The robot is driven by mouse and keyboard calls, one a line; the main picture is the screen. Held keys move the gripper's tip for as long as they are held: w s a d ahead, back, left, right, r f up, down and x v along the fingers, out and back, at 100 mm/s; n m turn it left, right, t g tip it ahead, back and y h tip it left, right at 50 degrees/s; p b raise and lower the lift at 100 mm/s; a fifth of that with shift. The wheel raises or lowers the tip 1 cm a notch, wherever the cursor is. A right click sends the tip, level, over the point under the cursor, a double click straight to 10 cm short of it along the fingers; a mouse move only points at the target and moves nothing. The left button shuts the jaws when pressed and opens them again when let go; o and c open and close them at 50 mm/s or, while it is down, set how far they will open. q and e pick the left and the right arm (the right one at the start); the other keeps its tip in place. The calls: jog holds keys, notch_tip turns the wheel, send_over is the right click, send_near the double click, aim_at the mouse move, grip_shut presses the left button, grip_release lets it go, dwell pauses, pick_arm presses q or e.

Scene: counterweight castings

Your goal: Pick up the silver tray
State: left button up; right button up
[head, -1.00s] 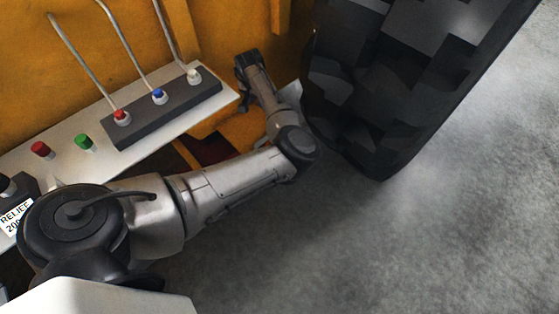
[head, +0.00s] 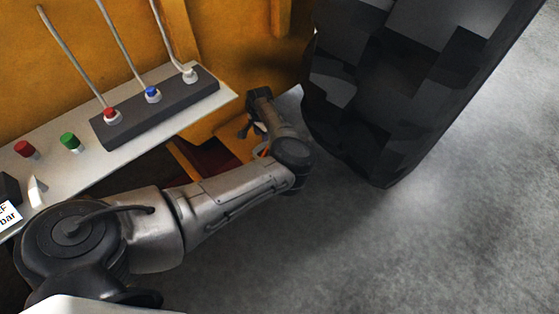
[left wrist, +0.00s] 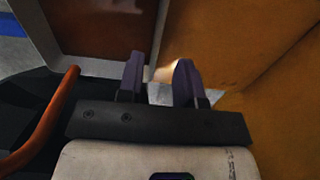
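I cannot make out a silver tray for certain in either view. My left gripper (head: 248,128) is low beside the orange machine body, partly hidden behind its own wrist. In the left wrist view my left gripper (left wrist: 158,76) shows two dark purple fingers standing apart, with nothing between them. Past them are a brown panel with a pale grey edge and an orange wall. My right gripper is in neither view.
A pale control panel (head: 203,112) with coloured knobs and levers runs along the orange machine (head: 230,50). An orange-red bar (left wrist: 48,118) crosses left in the wrist view. Grey floor (head: 470,220) is clear at right.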

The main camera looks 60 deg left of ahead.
pick_arm(q)
jog(key=shift+w+f+b, duration=0.15)
jog(key=shift+f+b, duration=2)
jog(key=shift+f, duration=0.5)
jog(key=shift+c, duration=0.4)
grip_shut()
